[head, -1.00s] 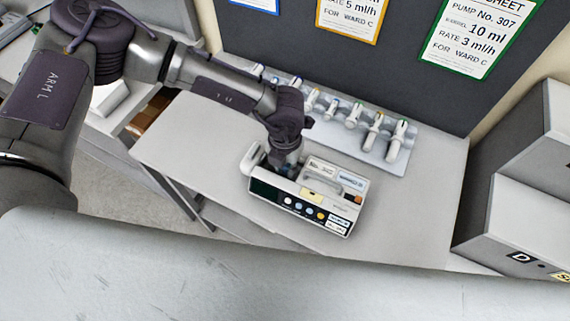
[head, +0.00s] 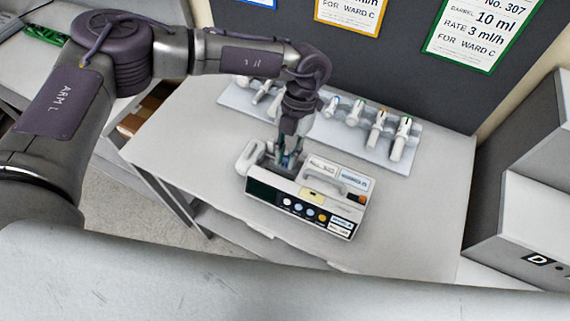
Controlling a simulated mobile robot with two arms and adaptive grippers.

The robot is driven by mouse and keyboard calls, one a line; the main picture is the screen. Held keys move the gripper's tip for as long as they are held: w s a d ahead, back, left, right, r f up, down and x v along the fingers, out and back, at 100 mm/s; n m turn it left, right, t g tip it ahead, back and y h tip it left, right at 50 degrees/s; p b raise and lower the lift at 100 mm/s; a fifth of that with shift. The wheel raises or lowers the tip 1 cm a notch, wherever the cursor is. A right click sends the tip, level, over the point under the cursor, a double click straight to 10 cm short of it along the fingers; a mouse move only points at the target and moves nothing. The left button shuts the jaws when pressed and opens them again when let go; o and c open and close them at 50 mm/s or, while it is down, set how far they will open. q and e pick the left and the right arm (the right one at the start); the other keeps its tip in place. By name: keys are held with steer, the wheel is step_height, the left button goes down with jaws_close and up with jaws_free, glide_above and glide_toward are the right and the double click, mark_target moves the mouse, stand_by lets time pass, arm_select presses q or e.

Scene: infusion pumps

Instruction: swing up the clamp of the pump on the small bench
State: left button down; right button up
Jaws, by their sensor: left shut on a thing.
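The pump (head: 305,198) stands on the small bench (head: 190,130). It is a white box with a dark front panel, coloured round buttons, labels and a carry handle on top. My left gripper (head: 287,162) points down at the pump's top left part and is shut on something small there. Its fingers hide most of that part, so I cannot make out the clamp's shape or its angle. My right gripper is not in the picture.
A rack (head: 345,135) with several white syringes stands behind the pump, along the dark board (head: 380,50). Grey boxes (head: 525,215) stand on the right. Bare bench top lies left and right of the pump.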

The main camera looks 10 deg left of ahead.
arm_select(q)
steer(key=shift+w+d+g+y+b, duration=0.2)
steer(key=shift+w+g+y+b, duration=0.15)
steer(key=shift+g+b, duration=0.55)
steer(key=shift+w+r+b, duration=0.2)
steer(key=shift+r+b, duration=0.1)
steer(key=shift+b, duration=0.3)
steer(key=c, duration=1.4)
jaws_free()
steer(key=shift+o, duration=0.2)
steer(key=v, duration=1.2)
steer(key=shift+w, duration=0.2)
steer(key=shift+f, duration=0.15)
